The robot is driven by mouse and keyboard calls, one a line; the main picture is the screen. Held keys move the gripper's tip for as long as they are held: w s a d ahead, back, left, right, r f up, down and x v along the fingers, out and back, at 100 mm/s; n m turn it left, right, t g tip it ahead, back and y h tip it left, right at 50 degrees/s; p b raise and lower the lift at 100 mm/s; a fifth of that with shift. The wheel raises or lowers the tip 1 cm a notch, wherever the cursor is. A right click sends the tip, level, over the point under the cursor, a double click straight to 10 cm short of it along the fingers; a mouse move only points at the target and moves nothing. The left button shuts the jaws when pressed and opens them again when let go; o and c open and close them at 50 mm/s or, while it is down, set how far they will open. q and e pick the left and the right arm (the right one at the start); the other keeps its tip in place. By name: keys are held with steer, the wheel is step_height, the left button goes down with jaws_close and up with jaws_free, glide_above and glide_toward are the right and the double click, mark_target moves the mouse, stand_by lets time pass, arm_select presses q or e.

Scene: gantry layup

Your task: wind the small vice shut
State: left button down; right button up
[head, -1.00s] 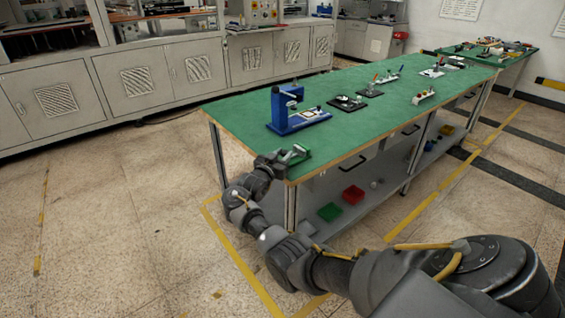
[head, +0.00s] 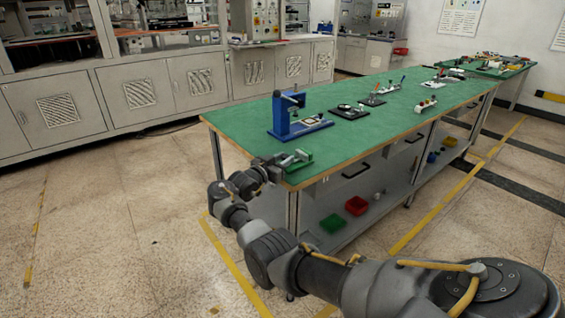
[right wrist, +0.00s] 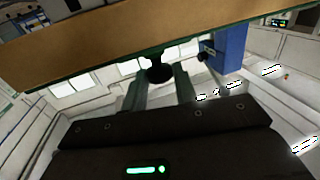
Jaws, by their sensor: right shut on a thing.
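The small green vice (head: 294,159) sits at the near left corner of the green-topped table. My right gripper (head: 276,166) is at the vice's left side, level with the table edge. In the right wrist view, my right gripper's two fingers (right wrist: 159,84) are on either side of a dark round knob or handle end (right wrist: 159,72), just beyond the table's edge. The gripper is shut on this vice handle. The vice's jaws are too small to tell how far apart they are. My left gripper is not in view.
The table (head: 350,158) has a wooden edge that crosses close above the fingers in the wrist view (right wrist: 90,48). A blue press (head: 290,118) stands behind the vice. Red (head: 356,205) and green (head: 332,223) bins are on the lower shelf. Open floor lies left.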

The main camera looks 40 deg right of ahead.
stand_by(0.3)
steer(key=o, duration=1)
steer(key=shift+c, duration=0.2)
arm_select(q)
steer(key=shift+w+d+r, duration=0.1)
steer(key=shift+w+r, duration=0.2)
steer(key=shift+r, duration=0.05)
arm_select(e)
steer(key=v, duration=1)
steer(key=shift+a, duration=0.35)
steer(key=shift+s, duration=0.1)
